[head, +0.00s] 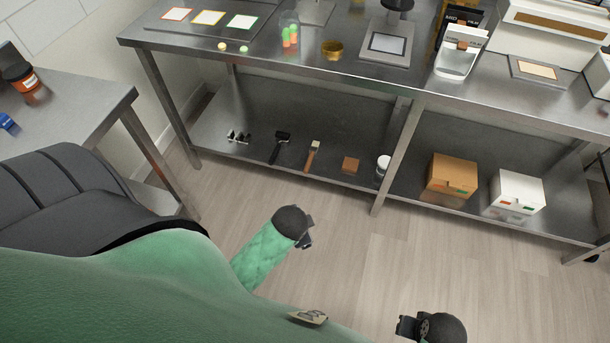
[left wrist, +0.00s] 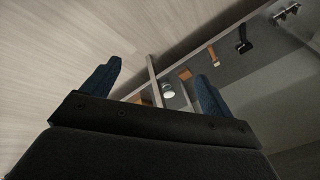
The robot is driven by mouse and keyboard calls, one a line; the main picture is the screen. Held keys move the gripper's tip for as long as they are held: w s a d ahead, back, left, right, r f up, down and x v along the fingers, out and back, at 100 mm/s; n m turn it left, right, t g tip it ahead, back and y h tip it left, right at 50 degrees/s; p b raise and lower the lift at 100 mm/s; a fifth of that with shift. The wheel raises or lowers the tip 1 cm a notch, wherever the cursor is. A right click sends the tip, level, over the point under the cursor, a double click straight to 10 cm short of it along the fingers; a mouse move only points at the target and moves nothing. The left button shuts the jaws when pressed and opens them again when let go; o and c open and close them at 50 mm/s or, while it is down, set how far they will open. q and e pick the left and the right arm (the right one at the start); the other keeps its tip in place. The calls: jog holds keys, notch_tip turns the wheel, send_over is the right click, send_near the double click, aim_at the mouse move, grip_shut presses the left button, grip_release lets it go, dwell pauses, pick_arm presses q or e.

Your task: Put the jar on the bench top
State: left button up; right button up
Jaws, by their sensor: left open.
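A small white jar (head: 384,165) with a dark lower part stands on the lower shelf (head: 330,140) of the long steel bench, beside a bench leg. The jar also shows in the left wrist view (left wrist: 167,90), between my fingers in the picture but well beyond them. My left gripper (head: 304,240) is over the floor in front of the shelf, apart from the jar. Its two fingers are spread and empty in the left wrist view (left wrist: 155,85). My right gripper (head: 406,326) is low near the bottom edge; its fingers cannot be made out. The bench top (head: 270,62) is above the shelf.
A brown block (head: 350,165), a brush (head: 312,156) and a black tool (head: 280,147) lie left of the jar. Brown (head: 452,175) and white (head: 517,192) boxes stand right of the leg. The bench top's front has free room between a gold bowl (head: 332,50) and a scale (head: 385,50).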

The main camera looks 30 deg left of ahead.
pick_arm(q)
jog(key=s+d+f+n+g+h, duration=0.1)
jog(key=s+d+n, duration=0.4)
jog(key=s, duration=0.5)
jog(key=shift+d+n+g+h, duration=0.3)
jog(key=shift+d+g+h, duration=0.3)
jog(key=shift+d+g, duration=0.55)
